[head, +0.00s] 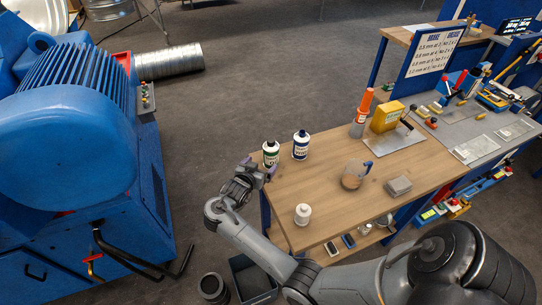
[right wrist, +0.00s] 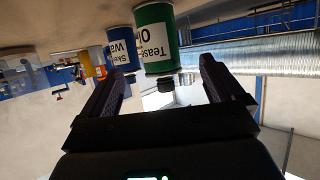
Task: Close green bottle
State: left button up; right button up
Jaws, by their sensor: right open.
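The green bottle (head: 270,154) has a white label and stands upright near the left end of the wooden workbench (head: 330,190). My right gripper (head: 257,171) is open beside it, at the bench's left edge. The right wrist view is upside down. There the green bottle (right wrist: 156,38) and its dark top (right wrist: 165,84) show between the open, empty fingers (right wrist: 163,66). I cannot tell whether the dark top is a cap or a bare neck. My left gripper is not in view.
A blue bottle (head: 301,145) stands just right of the green one. A white container (head: 303,214) stands near the bench's front edge. A jug (head: 354,175), a grey block (head: 398,186), an orange-topped tube (head: 362,112) and a yellow box (head: 387,116) stand farther right.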

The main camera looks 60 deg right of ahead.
aim_at(268, 158)
jog(key=x, duration=0.4)
jog(key=shift+d, duration=0.25)
jog(key=shift+d+f+b, duration=0.2)
jog(key=shift+d+b, duration=0.1)
jog(key=shift+d, duration=0.1)
jog(key=shift+w+d+f, duration=0.1)
jog(key=shift+d, duration=0.2)
jog(key=shift+b+x, duration=0.35)
jog(key=shift+x, duration=1.95)
